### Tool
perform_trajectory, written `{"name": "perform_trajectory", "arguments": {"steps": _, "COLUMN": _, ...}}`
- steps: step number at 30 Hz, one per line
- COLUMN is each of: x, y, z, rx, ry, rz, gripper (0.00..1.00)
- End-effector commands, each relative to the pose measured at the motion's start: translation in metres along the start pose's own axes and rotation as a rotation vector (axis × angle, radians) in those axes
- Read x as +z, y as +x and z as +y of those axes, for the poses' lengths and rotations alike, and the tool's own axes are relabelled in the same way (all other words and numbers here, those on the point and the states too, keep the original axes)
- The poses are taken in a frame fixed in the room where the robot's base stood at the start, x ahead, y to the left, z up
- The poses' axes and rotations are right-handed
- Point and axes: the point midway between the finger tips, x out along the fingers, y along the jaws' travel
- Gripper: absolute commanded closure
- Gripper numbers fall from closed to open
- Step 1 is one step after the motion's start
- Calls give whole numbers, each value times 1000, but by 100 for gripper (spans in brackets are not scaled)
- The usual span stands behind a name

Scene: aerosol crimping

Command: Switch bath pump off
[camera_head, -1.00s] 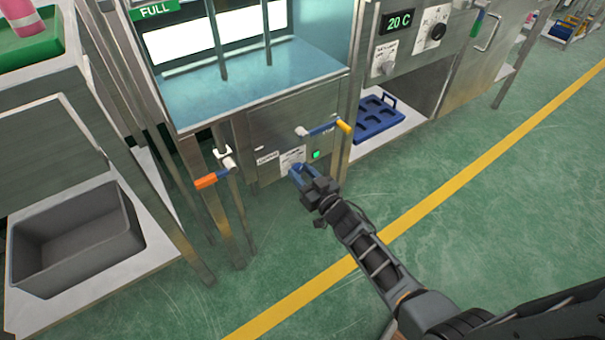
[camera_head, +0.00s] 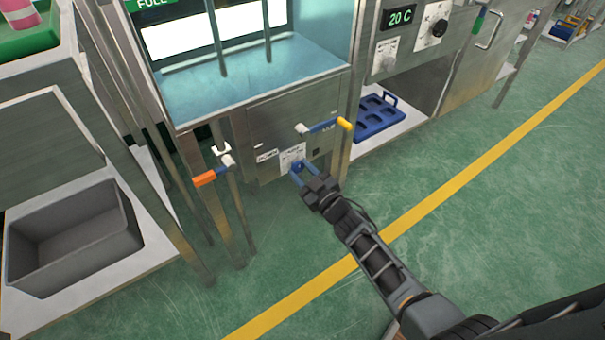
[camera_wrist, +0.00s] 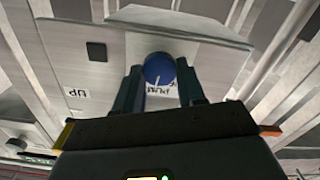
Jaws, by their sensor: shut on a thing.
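The bath pump switch is a round blue knob (camera_head: 297,166) on a pale label plate, low on the steel panel (camera_head: 265,125) under the water bath. It shows as a blue disc (camera_wrist: 159,68) in the wrist view. My gripper (camera_head: 301,173) is at the knob, its two fingers on either side and shut on it. The square lamp (camera_head: 316,153) right of the knob is dark; it is also dark in the wrist view (camera_wrist: 96,51). The fingers hide part of the label.
A lever with a yellow end (camera_head: 344,124) projects just above the knob, and an orange-ended lever (camera_head: 205,179) stands to the left. A grey bin (camera_head: 75,240) is on the left shelf. A blue tray (camera_head: 375,118) sits at right. The green floor around my arm is clear.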

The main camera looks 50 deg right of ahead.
Motion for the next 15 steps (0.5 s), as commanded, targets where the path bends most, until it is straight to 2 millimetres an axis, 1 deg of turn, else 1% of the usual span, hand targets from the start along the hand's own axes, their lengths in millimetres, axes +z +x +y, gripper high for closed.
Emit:
{"name": "perform_trajectory", "arguments": {"steps": 9, "x": 2, "y": 0, "z": -2, "rx": -1, "ry": -296, "rz": 2, "gripper": 91}}
{"name": "perform_trajectory", "arguments": {"steps": 15, "x": 2, "y": 0, "z": -2, "rx": 0, "ry": -450, "rz": 1, "gripper": 91}}
